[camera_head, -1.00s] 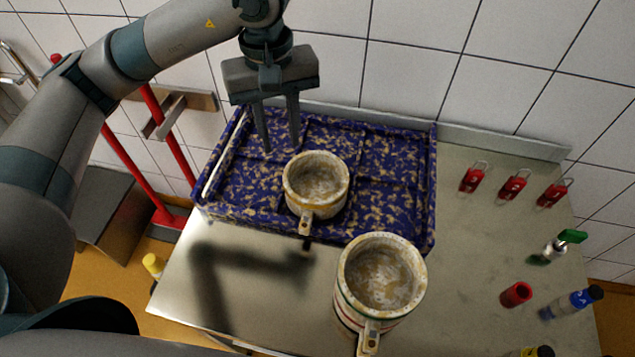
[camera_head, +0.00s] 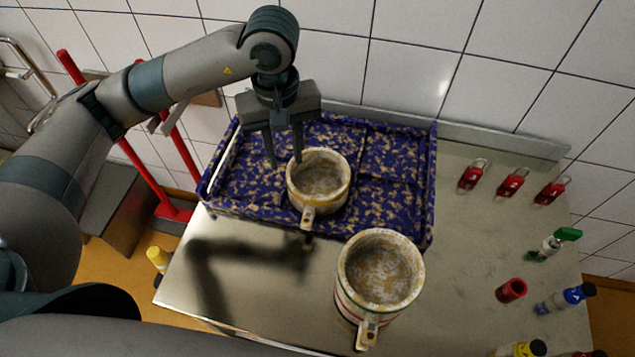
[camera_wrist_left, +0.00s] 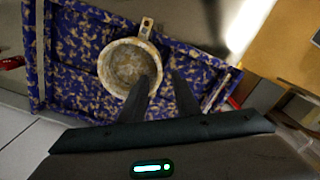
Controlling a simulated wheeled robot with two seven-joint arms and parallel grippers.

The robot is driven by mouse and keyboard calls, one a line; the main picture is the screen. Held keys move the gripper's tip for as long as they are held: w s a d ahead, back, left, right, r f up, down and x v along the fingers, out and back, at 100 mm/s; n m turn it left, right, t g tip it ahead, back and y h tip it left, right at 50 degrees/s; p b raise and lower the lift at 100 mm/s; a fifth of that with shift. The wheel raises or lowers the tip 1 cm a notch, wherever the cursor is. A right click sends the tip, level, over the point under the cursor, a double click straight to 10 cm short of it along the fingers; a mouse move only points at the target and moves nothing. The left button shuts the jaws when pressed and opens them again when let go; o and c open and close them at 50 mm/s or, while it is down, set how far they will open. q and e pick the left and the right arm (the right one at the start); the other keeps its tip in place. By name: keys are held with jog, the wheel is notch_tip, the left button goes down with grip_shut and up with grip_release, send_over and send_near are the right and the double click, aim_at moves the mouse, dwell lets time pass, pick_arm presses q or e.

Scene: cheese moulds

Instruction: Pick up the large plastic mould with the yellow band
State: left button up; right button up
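A round, whitish mould with brown mottling and a yellowish side (camera_head: 319,180) stands upright in the blue speckled tray (camera_head: 431,185), its handle toward the front. It also shows in the left wrist view (camera_wrist_left: 128,66). A second, taller mottled mould (camera_head: 378,270) stands on the metal table, with thin reddish and greenish bands partly visible. My left gripper (camera_head: 284,163) is open and empty, pointing down at the back left of the tray mould's rim. In the left wrist view its fingertips (camera_wrist_left: 163,78) appear at that rim; contact cannot be told. My right gripper is not in view.
A tiled wall (camera_head: 420,70) rises behind. The table's front left is clear.

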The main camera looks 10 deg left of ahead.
aim_at(288, 179)
pick_arm(q)
notch_tip(288, 179, down, 5)
jog(key=shift+p, duration=0.9)
jog(key=shift+f, duration=0.6)
jog(key=shift+w+f+p, duration=0.1)
jog(key=shift+f+p, duration=0.8)
jog(key=shift+p, duration=0.25)
notch_tip(288, 179, down, 2)
jog(key=shift+a+p, duration=0.1)
jog(key=shift+p, duration=0.45)
jog(key=shift+w+f, duration=0.1)
jog(key=shift+f, duration=0.6)
grip_shut()
